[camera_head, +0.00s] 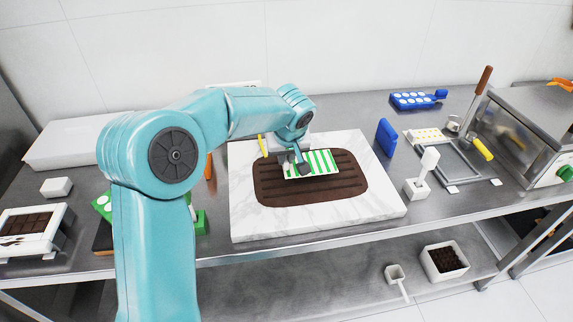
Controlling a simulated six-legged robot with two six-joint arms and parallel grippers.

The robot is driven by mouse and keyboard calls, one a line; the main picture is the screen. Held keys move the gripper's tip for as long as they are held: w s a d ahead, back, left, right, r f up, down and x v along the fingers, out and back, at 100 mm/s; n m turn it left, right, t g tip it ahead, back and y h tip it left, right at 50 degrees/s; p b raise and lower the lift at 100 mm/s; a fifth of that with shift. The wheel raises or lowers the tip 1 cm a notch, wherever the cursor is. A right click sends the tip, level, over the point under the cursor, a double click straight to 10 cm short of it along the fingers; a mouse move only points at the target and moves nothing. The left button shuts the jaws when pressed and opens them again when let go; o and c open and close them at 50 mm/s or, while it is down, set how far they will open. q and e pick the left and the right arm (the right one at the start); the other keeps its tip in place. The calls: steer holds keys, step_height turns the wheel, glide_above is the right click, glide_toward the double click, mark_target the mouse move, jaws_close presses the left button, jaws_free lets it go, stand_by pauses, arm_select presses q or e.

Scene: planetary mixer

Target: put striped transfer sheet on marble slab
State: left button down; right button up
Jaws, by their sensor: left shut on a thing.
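The striped transfer sheet (322,161), green and white, is over the brown chocolate patch (340,188) on the marble slab (290,221). My left gripper (301,166) is shut on the left part of the sheet. The sheet looks close to the chocolate; I cannot tell whether it touches. My left arm reaches in from the left and covers part of the slab's left back side. My right gripper is not in view.
A white scoop-like tool (424,171) and a blue block (386,137) stand right of the slab. A grey tray (455,160) and a steel machine (520,125) are farther right. A chocolate mould (27,224) lies far left. The slab's front strip is clear.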

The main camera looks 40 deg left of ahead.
arm_select(q)
step_height(320, 180, down, 3)
steer(key=shift+s+a+r, duration=0.1)
steer(key=shift+r, duration=0.05)
steer(key=shift+w+f, duration=0.2)
steer(key=shift+s+r, duration=0.1)
steer(key=shift+f+b, duration=0.2)
steer(key=shift+b, duration=0.1)
steer(key=c, duration=1.1)
jaws_free()
steer(key=shift+c, duration=0.2)
steer(key=shift+r, duration=0.1)
